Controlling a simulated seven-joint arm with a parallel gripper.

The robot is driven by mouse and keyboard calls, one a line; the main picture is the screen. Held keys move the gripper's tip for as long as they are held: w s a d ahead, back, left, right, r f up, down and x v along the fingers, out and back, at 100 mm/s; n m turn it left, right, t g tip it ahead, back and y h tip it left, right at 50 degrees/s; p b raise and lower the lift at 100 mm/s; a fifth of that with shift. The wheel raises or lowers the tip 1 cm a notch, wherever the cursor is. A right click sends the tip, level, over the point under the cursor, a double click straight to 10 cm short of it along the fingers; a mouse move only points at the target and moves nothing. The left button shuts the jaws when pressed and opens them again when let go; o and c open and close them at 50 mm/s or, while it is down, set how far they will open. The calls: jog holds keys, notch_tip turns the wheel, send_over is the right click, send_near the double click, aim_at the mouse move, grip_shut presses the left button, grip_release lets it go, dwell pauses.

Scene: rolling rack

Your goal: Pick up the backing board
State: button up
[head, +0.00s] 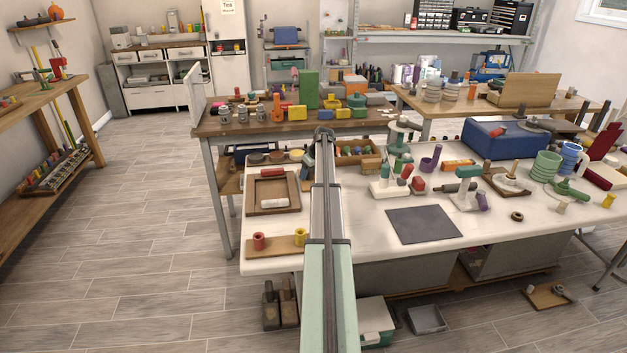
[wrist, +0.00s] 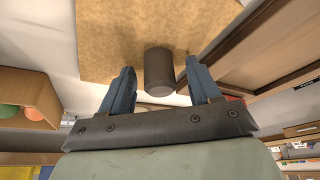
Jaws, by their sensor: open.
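In the wrist view, a tan, speckled flat board (wrist: 115,35), which looks like the backing board, fills the upper middle. A dark, round knob (wrist: 159,72) stands out from it. My gripper (wrist: 158,68) is open, with its two blue-grey fingers on either side of the knob and a visible gap on each side. The fingers do not appear to touch the knob. In the head view my arm covers this part of the table, and I cannot make out the board or the fingertips there.
A brown wooden frame (head: 254,200) with a white block lies left of my arm. A plank (head: 275,247) with red and yellow cylinders lies nearer. A compartment tray (head: 372,159) stands right of my arm. A dark grey mat (head: 424,224) lies on the white table.

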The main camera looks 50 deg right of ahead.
jog(key=shift+c, duration=0.2)
grip_shut()
jog(key=shift+r, duration=0.1)
dwell(0.4)
